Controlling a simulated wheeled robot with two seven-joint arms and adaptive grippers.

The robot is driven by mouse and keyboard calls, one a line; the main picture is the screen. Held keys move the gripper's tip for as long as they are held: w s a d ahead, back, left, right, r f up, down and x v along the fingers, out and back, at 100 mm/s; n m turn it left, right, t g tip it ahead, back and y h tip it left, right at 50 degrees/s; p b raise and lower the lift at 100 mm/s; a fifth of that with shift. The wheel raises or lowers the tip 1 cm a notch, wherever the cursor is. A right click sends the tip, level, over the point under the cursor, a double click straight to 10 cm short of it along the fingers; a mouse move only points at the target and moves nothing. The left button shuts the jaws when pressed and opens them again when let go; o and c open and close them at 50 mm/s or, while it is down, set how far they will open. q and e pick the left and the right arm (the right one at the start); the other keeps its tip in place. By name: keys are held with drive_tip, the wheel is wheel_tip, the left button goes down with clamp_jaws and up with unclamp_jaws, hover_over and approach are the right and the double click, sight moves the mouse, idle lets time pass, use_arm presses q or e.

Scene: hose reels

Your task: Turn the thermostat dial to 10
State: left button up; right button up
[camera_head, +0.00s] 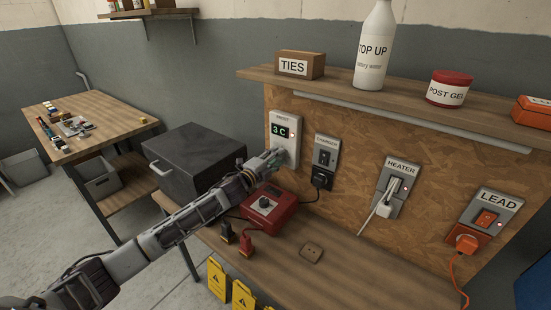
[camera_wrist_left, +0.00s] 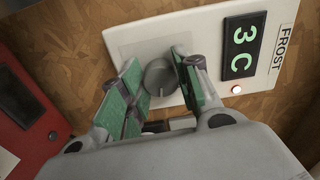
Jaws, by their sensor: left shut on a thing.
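The thermostat (camera_head: 292,122) is a pale panel on the chipboard wall, and its display reads 3 C. In the head view my left gripper (camera_head: 276,159) reaches the lower part of the thermostat and hides the dial. It is shut on the dial. My right gripper is not in view.
A red charger box (camera_head: 270,207) stands on the bench (camera_head: 345,270) below, with a dark metal box (camera_head: 195,155) to its left. Sockets labelled CHARGER (camera_head: 326,152), HEATER (camera_head: 396,185) and LEAD (camera_head: 488,215) line the wall to the right. A shelf (camera_head: 400,105) overhangs above.

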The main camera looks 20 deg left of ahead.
use_arm(q)
drive_tip(key=o, duration=1)
drive_tip(key=shift+s, duration=0.2)
drive_tip(key=v, duration=1.1)
drive_tip(key=shift+s+a, duration=0.15)
drive_tip(key=shift+s, duration=0.15)
idle(0.3)
idle(0.4)
